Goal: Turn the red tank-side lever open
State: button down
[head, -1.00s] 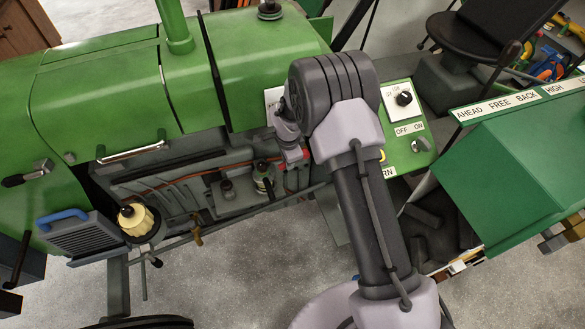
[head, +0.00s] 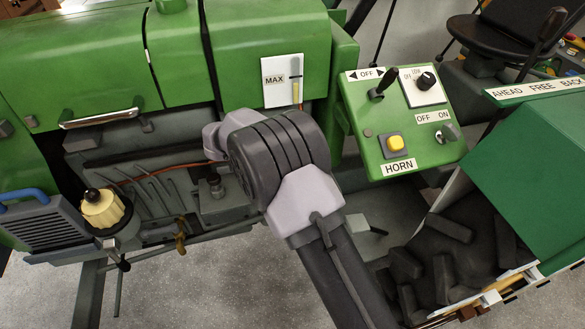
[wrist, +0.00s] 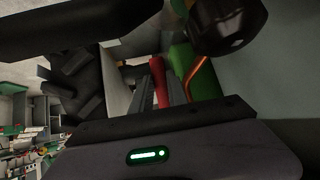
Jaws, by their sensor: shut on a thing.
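The red lever (wrist: 159,72) shows in the wrist view, between the two grey fingers of my gripper (wrist: 161,85). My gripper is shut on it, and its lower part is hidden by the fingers. In the head view my arm covers the spot in front of the green tractor hood (head: 240,60), so neither the lever nor the gripper fingers show there. How far the lever is turned cannot be told.
An orange-brown pipe (wrist: 197,75) and a dark round knob (wrist: 228,22) are close to the fingers in the wrist view. A green control panel (head: 375,140) with a yellow horn button (head: 396,144) stands right of my arm. A MAX gauge (head: 284,82) is above it.

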jog(key=shift+d+f+h+b, duration=0.1)
jog(key=shift+d+h+b, duration=0.1)
jog(key=shift+h+b, duration=0.3)
jog(key=c, duration=1.3)
grip_release()
jog(key=shift+a, duration=0.1)
jog(key=p+v, duration=0.5)
jog(key=v, duration=1.2)
jog(key=shift+s, duration=0.2)
